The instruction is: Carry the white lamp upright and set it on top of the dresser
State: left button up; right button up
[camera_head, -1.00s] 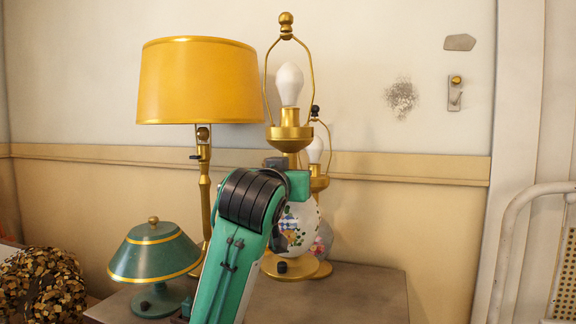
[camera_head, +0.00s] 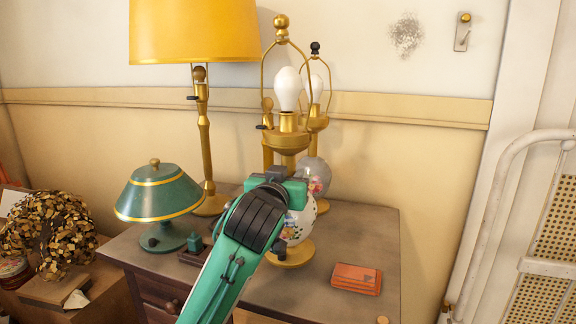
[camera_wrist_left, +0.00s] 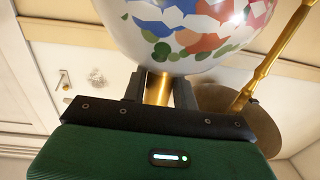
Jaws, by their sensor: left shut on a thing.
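The white lamp has a white globe with painted flowers (camera_head: 299,222), a gold base (camera_head: 291,255), a bare bulb (camera_head: 288,88) and a gold harp. It stands upright over the dresser top (camera_head: 345,225). I cannot tell whether its base touches the surface. My left gripper (camera_head: 279,177) is shut on the lamp's gold neck, above the globe. In the left wrist view the fingers flank the gold neck (camera_wrist_left: 158,88), with the painted globe (camera_wrist_left: 195,28) filling the top. The arm hides part of the globe. My right gripper is out of view.
A tall lamp with a yellow shade (camera_head: 193,30) and a small green lamp (camera_head: 162,195) stand at left. Another globe lamp (camera_head: 318,172) stands close behind the white one. An orange stack (camera_head: 356,278) lies at right. Bare dresser top shows between them and toward the front.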

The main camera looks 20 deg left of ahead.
pick_arm(q)
jog(key=shift+f+p, duration=0.3)
jog(key=shift+f, duration=1.2)
jog(key=shift+s+f, duration=0.1)
jog(key=shift+f, duration=0.05)
jog(key=o, duration=1)
jog(key=shift+f, duration=0.2)
jog(key=shift+r, duration=0.1)
jog(key=shift+s+d+b, duration=0.1)
jog(key=shift+s+b, duration=0.2)
jog(key=shift+s, duration=0.15)
jog(key=s+b, duration=0.2)
jog(key=s, duration=0.9)
jog(key=shift+d+b, duration=0.2)
jog(key=shift+b, duration=0.1)
